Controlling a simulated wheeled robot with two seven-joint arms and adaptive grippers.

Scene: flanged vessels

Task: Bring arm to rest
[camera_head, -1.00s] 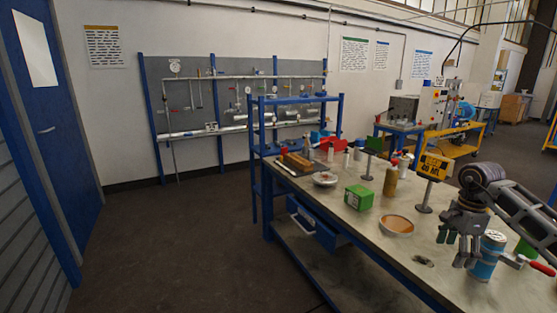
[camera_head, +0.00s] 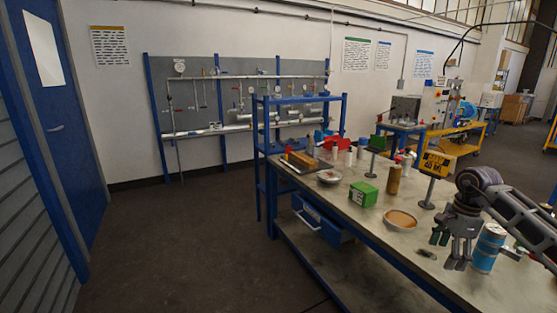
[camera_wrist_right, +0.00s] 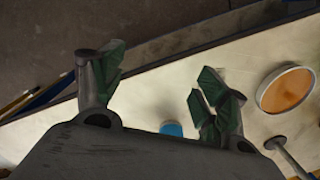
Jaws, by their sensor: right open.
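My right gripper (camera_head: 452,250) is over the front right part of the workbench (camera_head: 350,228) in the head view. Its jaws are apart with nothing between them. In the wrist view its two greenish fingers (camera_wrist_right: 158,85) are spread, with bare bench top and the bench edge behind them. A blue can (camera_head: 488,248) stands just right of the gripper in the head view; I cannot tell whether they touch. My left gripper is in neither view.
A blue shelf frame (camera_head: 300,100) rises at the bench's far end. Open floor lies left.

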